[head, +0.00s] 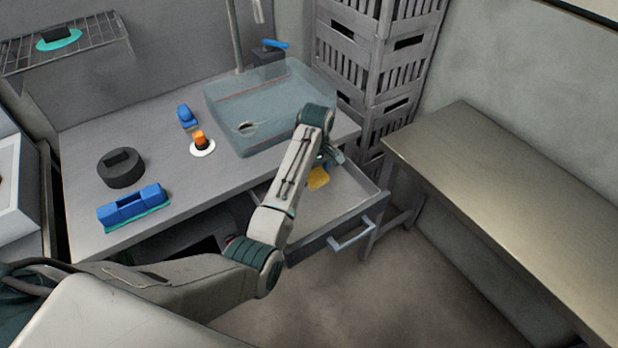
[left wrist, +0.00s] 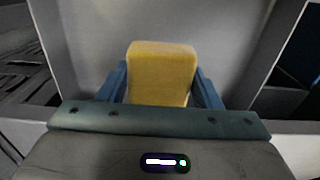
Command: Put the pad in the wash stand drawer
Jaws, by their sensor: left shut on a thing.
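The yellow pad (head: 318,178) is held by my left gripper (head: 326,164), over the open drawer (head: 350,207) of the wash stand (head: 85,220). In the left wrist view the pad (left wrist: 162,72) sits between the two blue fingers of the left gripper (left wrist: 162,92), which is shut on it. The pale drawer floor (left wrist: 225,50) lies beyond the pad, with drawer walls on both sides. I cannot tell whether the pad touches the floor. My forearm hides part of the drawer. My right gripper is not in view.
A translucent basin (head: 225,105) stands on the wash stand top. A blue brush-like block (head: 133,207), a dark round object (head: 121,168) and an orange-topped item (head: 200,142) stand left of it. Stacked grey crates (head: 375,60) rise behind. A bench (head: 500,180) is at the right.

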